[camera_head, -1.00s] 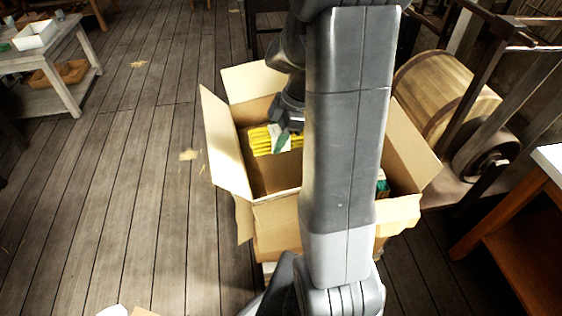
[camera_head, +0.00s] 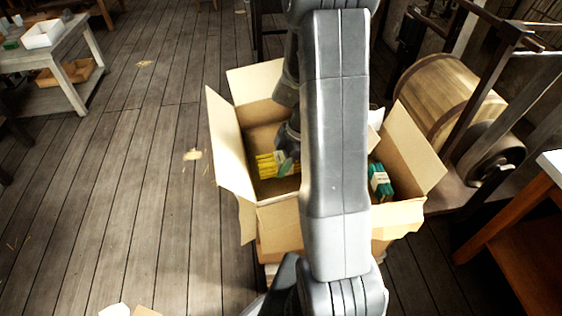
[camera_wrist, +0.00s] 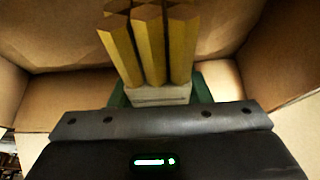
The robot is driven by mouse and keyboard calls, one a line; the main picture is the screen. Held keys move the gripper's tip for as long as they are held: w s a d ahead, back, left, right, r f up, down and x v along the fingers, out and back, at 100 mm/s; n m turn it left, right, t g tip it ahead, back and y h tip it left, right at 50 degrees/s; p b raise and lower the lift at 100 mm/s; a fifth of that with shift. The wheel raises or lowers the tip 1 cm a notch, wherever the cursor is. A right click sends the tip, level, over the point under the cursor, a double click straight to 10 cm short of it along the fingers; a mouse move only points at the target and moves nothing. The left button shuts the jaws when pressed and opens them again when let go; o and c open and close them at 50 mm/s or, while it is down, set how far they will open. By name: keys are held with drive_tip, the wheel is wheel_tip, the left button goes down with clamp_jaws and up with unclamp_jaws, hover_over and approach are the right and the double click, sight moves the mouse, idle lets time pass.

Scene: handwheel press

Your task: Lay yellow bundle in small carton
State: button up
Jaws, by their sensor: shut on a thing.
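The yellow bundle (camera_head: 268,166) is several yellow sticks with a pale band around them. My gripper (camera_head: 288,163) is shut on it and holds it inside the open carton (camera_head: 228,150), in its left part. The bundle also shows in the wrist view (camera_wrist: 150,50), its sticks pointing away from my gripper (camera_wrist: 160,95), with the pale band between the green fingers. Brown carton walls surround it there. Whether the bundle touches the carton floor I cannot tell. My arm hides the middle of the carton.
A green bundle with a pale label (camera_head: 380,180) lies in the right part of the carton. The carton's flaps stand open. A wooden barrel (camera_head: 440,95) is behind at right. A table (camera_head: 62,60) with a white box (camera_head: 43,34) stands at far left. The floor at left is mostly clear.

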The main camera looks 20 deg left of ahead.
drive_tip(key=shift+f+b, duration=0.35)
drive_tip(key=shift+b, duration=0.1)
drive_tip(key=shift+f+b, duration=0.3)
drive_tip(key=shift+b, duration=0.2)
drive_tip(key=o, duration=1.1)
drive_tip(key=shift+r, duration=0.15)
drive_tip(key=r+p, duration=0.1)
drive_tip(key=p, duration=0.1)
drive_tip(key=shift+r+p, duration=0.35)
drive_tip(key=v, duration=1.1)
drive_tip(key=shift+w+d+r+b, duration=0.15)
drive_tip(key=shift+b, duration=0.25)
